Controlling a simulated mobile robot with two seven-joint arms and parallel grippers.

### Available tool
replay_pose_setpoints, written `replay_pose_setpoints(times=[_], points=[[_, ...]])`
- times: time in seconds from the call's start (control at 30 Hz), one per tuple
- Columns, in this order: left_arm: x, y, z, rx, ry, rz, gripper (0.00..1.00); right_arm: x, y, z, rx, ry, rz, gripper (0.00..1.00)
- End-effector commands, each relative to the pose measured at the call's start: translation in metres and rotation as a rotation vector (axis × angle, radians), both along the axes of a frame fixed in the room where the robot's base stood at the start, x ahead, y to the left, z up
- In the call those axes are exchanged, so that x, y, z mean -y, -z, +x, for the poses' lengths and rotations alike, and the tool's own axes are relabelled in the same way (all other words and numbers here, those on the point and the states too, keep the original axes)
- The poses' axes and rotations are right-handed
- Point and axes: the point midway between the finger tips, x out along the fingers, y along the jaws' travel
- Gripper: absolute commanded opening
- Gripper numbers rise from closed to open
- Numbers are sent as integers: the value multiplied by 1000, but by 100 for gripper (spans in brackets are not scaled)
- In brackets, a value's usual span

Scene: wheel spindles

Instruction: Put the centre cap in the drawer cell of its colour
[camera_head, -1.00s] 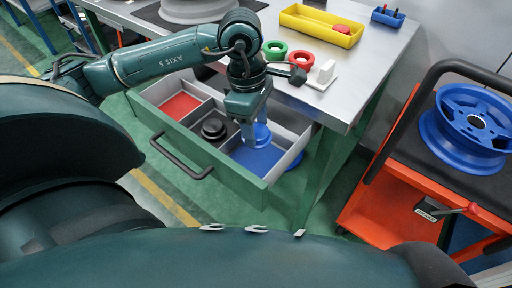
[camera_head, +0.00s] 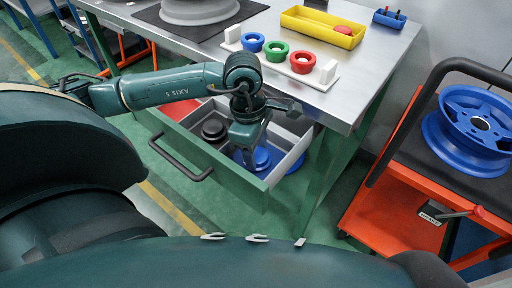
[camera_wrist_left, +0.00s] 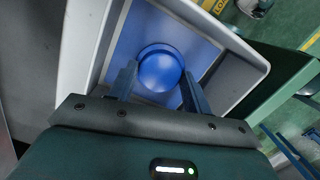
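The blue centre cap (camera_wrist_left: 161,70) is between the two fingertips of my left gripper (camera_wrist_left: 160,84) in the left wrist view, and they appear to touch its sides. The gripper (camera_head: 250,157) points down into the blue-floored cell (camera_wrist_left: 122,62) of the open drawer (camera_head: 226,168). The cap also shows in the head view (camera_head: 262,158), low in that cell, partly hidden by the gripper. I cannot tell whether it rests on the floor. A red-floored cell (camera_head: 180,108) is at the drawer's left. My right gripper is out of view.
Black round parts (camera_head: 213,131) sit in the drawer's middle cell. On the bench (camera_head: 370,62), a white rack (camera_head: 318,80) holds blue, green and red rings, near a yellow tray (camera_head: 318,27). An orange cart (camera_head: 390,205) with a blue wheel (camera_head: 470,130) stands right.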

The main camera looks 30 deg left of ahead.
Motion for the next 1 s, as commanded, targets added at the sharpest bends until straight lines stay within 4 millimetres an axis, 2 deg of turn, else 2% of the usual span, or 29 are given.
replay_pose_setpoints(times=[0.03, 0.23, 0.57, 0.67, 1.0], points=[[0, 0, 0, 0, 0, 0, 53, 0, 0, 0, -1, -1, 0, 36], [0, 0, 0, 0, 0, 0, 69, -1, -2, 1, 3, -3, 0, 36], [0, -7, 0, 1, 0, 0, 69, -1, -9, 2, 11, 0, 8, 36], [-2, -22, 0, 4, 0, 0, 69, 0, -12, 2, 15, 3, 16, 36], [-11, -94, -1, 4, -1, 0, 69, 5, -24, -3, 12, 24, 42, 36]])
